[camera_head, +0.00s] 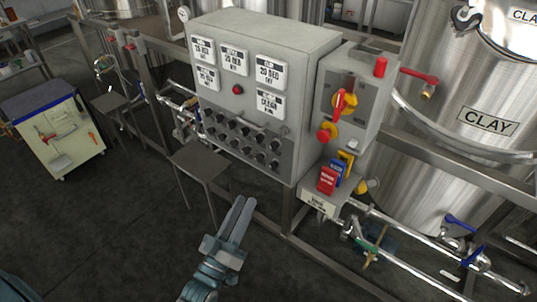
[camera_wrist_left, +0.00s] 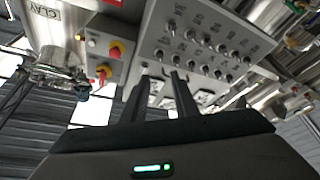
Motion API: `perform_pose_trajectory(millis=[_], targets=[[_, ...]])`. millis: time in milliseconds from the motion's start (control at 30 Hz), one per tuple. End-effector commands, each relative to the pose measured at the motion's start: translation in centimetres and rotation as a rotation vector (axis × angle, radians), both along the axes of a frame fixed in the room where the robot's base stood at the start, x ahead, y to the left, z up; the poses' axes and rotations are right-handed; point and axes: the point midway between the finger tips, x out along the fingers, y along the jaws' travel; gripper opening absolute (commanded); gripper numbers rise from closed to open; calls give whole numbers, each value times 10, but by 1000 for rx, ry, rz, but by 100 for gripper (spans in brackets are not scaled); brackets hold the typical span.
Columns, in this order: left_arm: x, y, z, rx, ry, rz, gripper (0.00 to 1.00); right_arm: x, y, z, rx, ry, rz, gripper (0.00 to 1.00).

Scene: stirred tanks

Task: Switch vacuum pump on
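The grey control cabinet (camera_head: 265,110) has white label plates, a red button and rows of dark switches (camera_head: 240,140). The cabinet face also shows, turned over, in the left wrist view (camera_wrist_left: 205,45). A side box (camera_head: 345,95) carries red-and-yellow rotary switches (camera_head: 345,102). Below it sit a red box (camera_head: 327,180) and a blue box (camera_head: 337,170); their lettering is too small to read. I cannot tell which control is the vacuum pump's. My left gripper (camera_head: 243,203) is empty, in front of and below the cabinet, fingers apart in the left wrist view (camera_wrist_left: 160,75). My right gripper is not in view.
A steel tank marked CLAY (camera_head: 487,122) stands at the right, with pipes and blue-handled valves (camera_head: 460,222) below. A small grey table (camera_head: 200,162) stands before the cabinet. A tool cart (camera_head: 55,135) is at the left. The floor at front left is clear.

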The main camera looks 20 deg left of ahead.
Motion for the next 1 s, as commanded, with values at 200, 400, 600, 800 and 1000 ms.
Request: perform_pose_trajectory(millis=[200, 400, 600, 800, 1000], targets=[[25, -4, 13, -1, -3, 1, 27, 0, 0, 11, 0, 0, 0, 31], [57, -8, 24, 1, -2, 1, 27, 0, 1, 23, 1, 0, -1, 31], [91, -13, 37, 0, -2, 0, 27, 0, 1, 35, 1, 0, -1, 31], [123, -18, 47, 0, -1, 0, 27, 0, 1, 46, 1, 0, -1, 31], [146, -21, 54, 0, -1, -1, 27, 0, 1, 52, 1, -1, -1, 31]])
